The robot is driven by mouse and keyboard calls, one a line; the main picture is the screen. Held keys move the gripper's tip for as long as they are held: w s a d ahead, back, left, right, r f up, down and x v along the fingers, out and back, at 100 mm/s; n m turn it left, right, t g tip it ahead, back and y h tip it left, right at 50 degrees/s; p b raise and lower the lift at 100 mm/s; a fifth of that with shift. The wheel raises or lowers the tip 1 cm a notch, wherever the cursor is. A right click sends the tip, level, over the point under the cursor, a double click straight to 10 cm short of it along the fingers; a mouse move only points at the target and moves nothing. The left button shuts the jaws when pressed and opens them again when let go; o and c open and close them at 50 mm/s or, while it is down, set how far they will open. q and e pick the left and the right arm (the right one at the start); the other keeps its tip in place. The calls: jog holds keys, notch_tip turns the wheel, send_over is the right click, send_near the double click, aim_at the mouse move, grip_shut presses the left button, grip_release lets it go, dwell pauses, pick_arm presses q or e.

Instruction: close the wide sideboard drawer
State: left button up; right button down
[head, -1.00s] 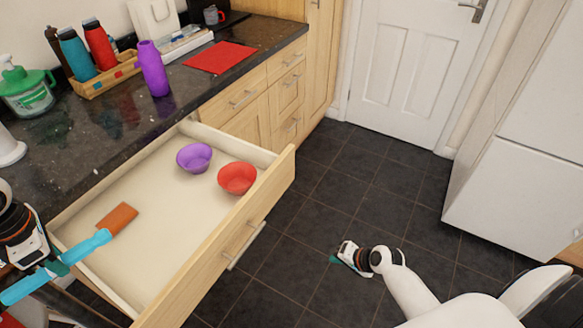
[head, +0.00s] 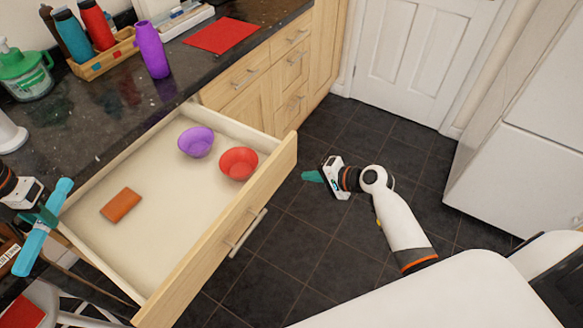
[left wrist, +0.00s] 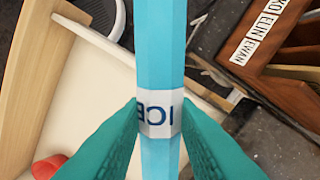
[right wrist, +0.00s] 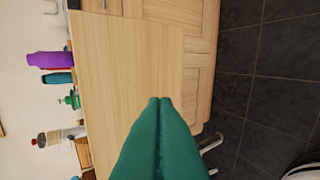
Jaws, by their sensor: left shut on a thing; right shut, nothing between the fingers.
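The wide drawer (head: 215,252) of the sideboard stands pulled far out, its wooden front and bar handle (head: 247,232) facing the floor. Inside lie a purple bowl (head: 196,142), a red bowl (head: 238,163) and an orange-brown block (head: 121,205). My right gripper (head: 312,176) is shut and empty, in front of the drawer front near its far end. In the right wrist view the shut fingers (right wrist: 160,101) point toward a pale wooden panel (right wrist: 120,60); contact cannot be told. My left gripper (head: 46,214) is shut on a light-blue stick (left wrist: 158,60) labelled ICE, left of the drawer.
A stool (head: 22,312) stands at lower left. Tiled floor (head: 330,240) is clear before the drawer.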

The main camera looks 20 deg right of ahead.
aim_at(282, 169)
pick_arm(q)
jog(key=shift+r+p, duration=0.4)
jog(key=shift+r, duration=0.1)
pick_arm(e)
jog(key=w+a, duration=0.1)
jog(key=w+a+f, duration=0.1)
jog(key=w, duration=0.1)
jog(key=w+a, duration=0.1)
jog(key=w, duration=0.1)
jog(key=shift+w+a+f, duration=0.1)
jog(key=shift+a+f, duration=0.1)
jog(key=shift+a, duration=0.15)
